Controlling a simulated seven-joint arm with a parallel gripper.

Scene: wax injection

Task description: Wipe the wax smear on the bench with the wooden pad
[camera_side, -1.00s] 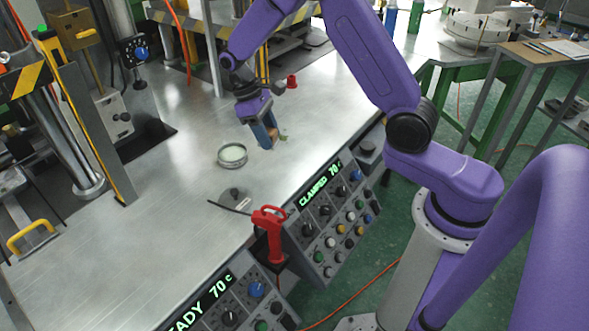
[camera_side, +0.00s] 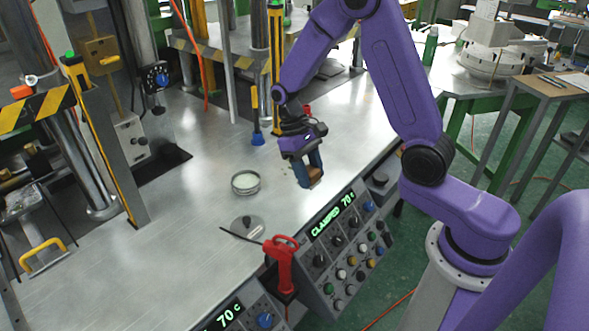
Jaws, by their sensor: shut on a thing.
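My gripper (camera_side: 307,172) is shut on the wooden pad (camera_side: 315,178), a small brown block low between its blue fingers. It is over the bench (camera_side: 190,230), close to the edge above the control panels. I cannot tell whether the pad touches the metal. A few small, faint specks (camera_side: 287,178) lie on the bench just left of the fingers and may be part of the wax smear. The arm and pad may hide the rest.
A round dish (camera_side: 245,183) stands left of my gripper. A grey disc (camera_side: 247,225) and a red-handled tool (camera_side: 283,262) are nearer the front. A blue-ended upright tool (camera_side: 258,135) stands behind. The bench left of the dish is clear.

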